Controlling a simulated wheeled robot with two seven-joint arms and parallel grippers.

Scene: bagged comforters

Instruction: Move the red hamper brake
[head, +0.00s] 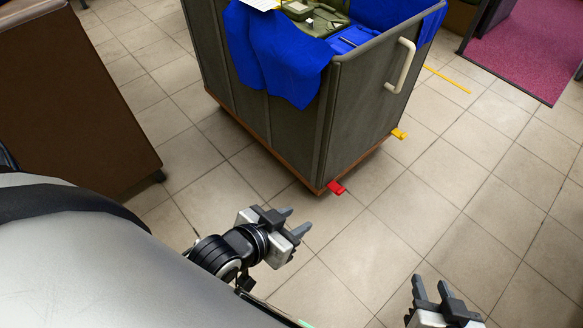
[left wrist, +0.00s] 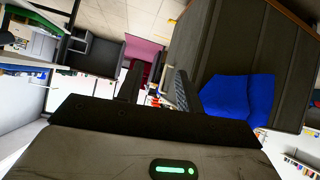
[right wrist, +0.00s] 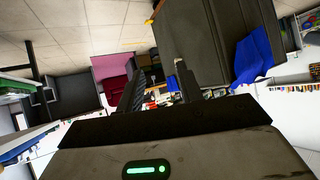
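The red hamper brake (head: 336,187) is a small red pedal at the bottom front corner of the grey hamper (head: 370,110), close to the floor. My left gripper (head: 294,222) is open and empty, apart from the brake, to its lower left in the head view. My right gripper (head: 432,288) is open and empty at the lower right of the head view, also apart from the brake. The left wrist view shows the hamper (left wrist: 225,40) and open left fingers. The right wrist view shows the hamper (right wrist: 190,40) between and above open right fingers. I cannot make out the red brake in either wrist view.
A yellow pedal (head: 399,134) sits at the hamper's right bottom corner. Blue cloth (head: 275,55) hangs over the hamper's rim, and a pale handle (head: 402,65) is on its side. A brown cabinet (head: 75,95) stands at left. The tiled floor (head: 450,190) at right is clear.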

